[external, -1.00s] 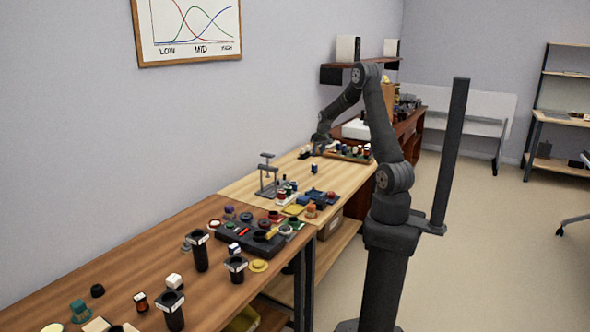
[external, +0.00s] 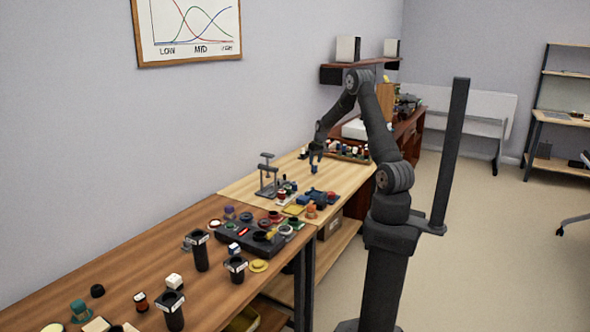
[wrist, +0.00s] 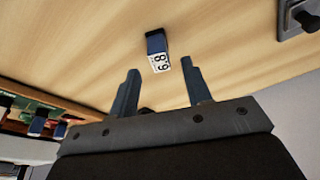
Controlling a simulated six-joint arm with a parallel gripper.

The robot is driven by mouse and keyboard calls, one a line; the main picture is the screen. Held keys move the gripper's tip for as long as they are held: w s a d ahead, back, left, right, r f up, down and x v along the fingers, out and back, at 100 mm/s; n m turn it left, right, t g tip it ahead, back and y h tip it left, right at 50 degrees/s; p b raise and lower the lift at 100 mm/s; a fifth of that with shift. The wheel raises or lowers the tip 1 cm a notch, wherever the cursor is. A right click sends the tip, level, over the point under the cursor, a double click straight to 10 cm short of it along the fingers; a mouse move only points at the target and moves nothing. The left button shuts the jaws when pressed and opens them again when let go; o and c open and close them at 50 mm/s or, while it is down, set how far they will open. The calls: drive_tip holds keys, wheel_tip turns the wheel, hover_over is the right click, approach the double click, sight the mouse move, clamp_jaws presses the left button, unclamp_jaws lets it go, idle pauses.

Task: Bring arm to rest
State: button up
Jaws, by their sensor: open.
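My arm reaches from its column over the far end of the light wood bench. My gripper (external: 315,163) points down there, low over the bench top. In the wrist view my gripper (wrist: 161,70) has its two blue-grey fingers apart with nothing held between them. A small dark blue block (wrist: 156,43) with a white label and black digits lies on the wood ahead of the fingertips, apart from them. In the external view the block is hard to separate from the blue fingers.
A grey metal stand (external: 267,178) is left of my gripper. A rack of small parts (external: 348,151) is behind it at the right, against a darker cabinet. A black panel (external: 249,238) and several loose parts crowd the nearer bench. The wall runs along the left.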

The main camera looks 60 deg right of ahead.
wheel_tip(320, 180, up, 2)
drive_tip(key=shift+r, duration=0.15)
drive_tip(key=s+d+r, duration=0.5)
drive_tip(key=s+r, duration=0.2)
drive_tip(key=s, duration=0.4)
drive_tip(key=w+a+r+n, duration=0.1)
drive_tip(key=w+a+n, duration=0.1)
drive_tip(key=w+a, duration=1.3)
drive_tip(key=w+a+n, duration=0.1)
drive_tip(key=w+a, duration=0.4)
drive_tip(key=a, duration=0.5)
drive_tip(key=w+a+r+n+y, duration=0.1)
drive_tip(key=w+a, duration=0.5)
drive_tip(key=a, duration=0.3)
drive_tip(key=shift+w+a+r+n, duration=0.2)
drive_tip(key=shift+w+a+n, duration=0.05)
drive_tip(key=shift+a+n, duration=0.1)
